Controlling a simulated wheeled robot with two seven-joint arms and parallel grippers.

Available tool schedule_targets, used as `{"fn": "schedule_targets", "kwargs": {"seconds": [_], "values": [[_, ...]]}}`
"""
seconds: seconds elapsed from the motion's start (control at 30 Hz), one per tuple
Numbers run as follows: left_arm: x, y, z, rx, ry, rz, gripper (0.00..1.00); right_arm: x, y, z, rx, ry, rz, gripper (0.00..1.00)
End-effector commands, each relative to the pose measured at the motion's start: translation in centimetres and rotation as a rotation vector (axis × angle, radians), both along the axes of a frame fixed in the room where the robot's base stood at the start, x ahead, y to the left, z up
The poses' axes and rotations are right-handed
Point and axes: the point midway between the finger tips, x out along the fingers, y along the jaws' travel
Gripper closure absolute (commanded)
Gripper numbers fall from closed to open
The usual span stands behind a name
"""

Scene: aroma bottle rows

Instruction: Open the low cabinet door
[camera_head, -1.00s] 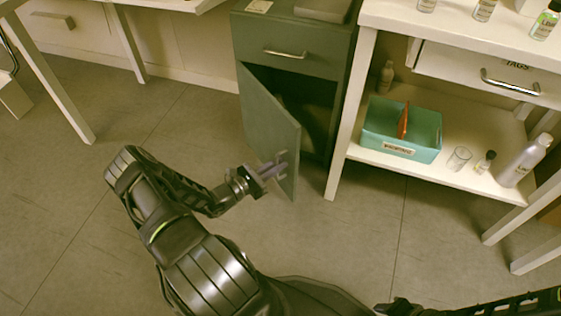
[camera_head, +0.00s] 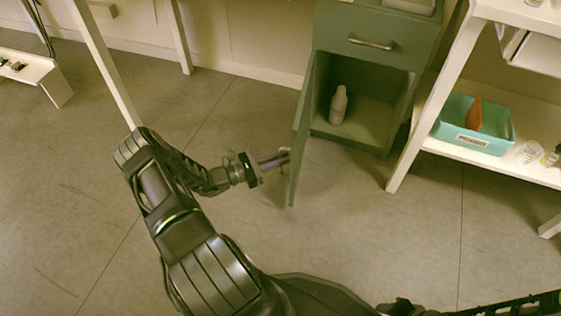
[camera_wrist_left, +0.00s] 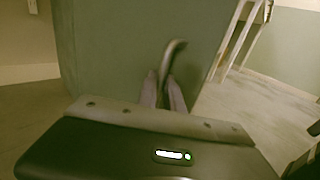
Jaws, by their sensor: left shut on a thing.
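The low green cabinet (camera_head: 400,52) stands at upper centre right in the head view, with a drawer above an open compartment. Its door (camera_head: 301,130) is hinged at the left and stands wide open, swung out toward me and seen nearly edge-on. A white bottle (camera_head: 338,106) stands inside. My left gripper (camera_head: 285,158) is at the door's free edge, shut on the door handle, which is mostly hidden in the head view. In the left wrist view, the fingers (camera_wrist_left: 163,90) are around the metal handle (camera_wrist_left: 174,52), in front of the green door face. My right gripper is not in view.
A white shelf unit (camera_head: 408,140) stands right of the cabinet, with a teal bin (camera_head: 508,130) on its lower shelf. White table legs (camera_head: 105,65) stand at the left. The floor around the door is clear.

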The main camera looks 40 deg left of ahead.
Motion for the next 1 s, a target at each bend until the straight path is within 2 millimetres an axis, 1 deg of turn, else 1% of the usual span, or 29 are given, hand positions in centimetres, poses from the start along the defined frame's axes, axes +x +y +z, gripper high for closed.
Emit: {"fn": "schedule_targets", "kwargs": {"seconds": [0.03,0.5,0.53,0.6,0.87,1.0], "values": [[-0.09,-0.09,-0.29,0.0,0.004,-0.013,1.0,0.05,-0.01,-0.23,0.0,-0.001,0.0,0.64],[-0.06,0.02,-0.19,-0.001,0.006,-0.027,1.0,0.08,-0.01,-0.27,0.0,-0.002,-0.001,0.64],[-0.05,0.03,-0.19,-0.001,0.006,-0.027,0.87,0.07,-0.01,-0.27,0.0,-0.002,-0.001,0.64],[-0.03,0.04,-0.16,-0.001,0.005,-0.027,0.81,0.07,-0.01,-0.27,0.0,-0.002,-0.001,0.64],[0.01,0.11,-0.06,0.0,0.002,-0.026,0.81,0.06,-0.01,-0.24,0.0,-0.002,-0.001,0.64],[-0.62,0.51,0.02,0.001,0.002,-0.024,0.81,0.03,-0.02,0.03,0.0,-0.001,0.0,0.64]]}}
